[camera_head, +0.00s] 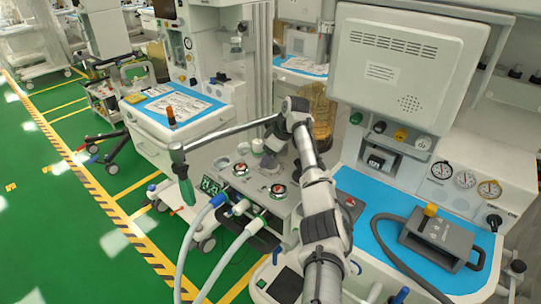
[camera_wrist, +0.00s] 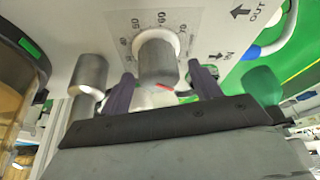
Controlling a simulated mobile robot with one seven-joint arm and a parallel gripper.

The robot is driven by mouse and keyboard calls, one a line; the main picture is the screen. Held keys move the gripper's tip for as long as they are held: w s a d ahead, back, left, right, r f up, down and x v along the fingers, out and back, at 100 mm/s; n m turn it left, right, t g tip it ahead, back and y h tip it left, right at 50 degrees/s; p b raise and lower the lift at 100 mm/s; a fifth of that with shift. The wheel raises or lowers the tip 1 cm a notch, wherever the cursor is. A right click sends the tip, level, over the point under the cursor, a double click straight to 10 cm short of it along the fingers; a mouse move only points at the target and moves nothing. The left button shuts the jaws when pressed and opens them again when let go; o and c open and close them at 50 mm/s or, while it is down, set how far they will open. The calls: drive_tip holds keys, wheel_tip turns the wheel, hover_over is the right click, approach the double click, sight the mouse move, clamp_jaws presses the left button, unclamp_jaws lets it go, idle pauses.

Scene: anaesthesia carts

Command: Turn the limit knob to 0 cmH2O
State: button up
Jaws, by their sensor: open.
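The limit knob (camera_wrist: 157,62) is a grey cylinder on a pale panel in the wrist view. A printed scale around it shows numbers such as 40, 50, 60 and 70. A small red mark shows near its lower edge; which number it points to I cannot tell. My gripper (camera_wrist: 162,76) is open, with one dark finger on each side of the knob and a visible gap to each. In the head view my gripper (camera_head: 274,143) is over the machine's left part, and the knob cannot be made out there.
A grey metal post (camera_wrist: 88,75) stands close left of the knob. A blue-ended hose (camera_wrist: 262,48) is at the right. In the head view, white hoses (camera_head: 188,245), a green bag (camera_head: 187,190) and an amber canister (camera_head: 322,112) surround the arm.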

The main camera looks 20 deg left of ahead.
drive_tip(key=b+v, duration=0.3)
drive_tip(key=v, duration=1)
drive_tip(key=shift+r, duration=0.45)
drive_tip(key=shift+d, duration=0.1)
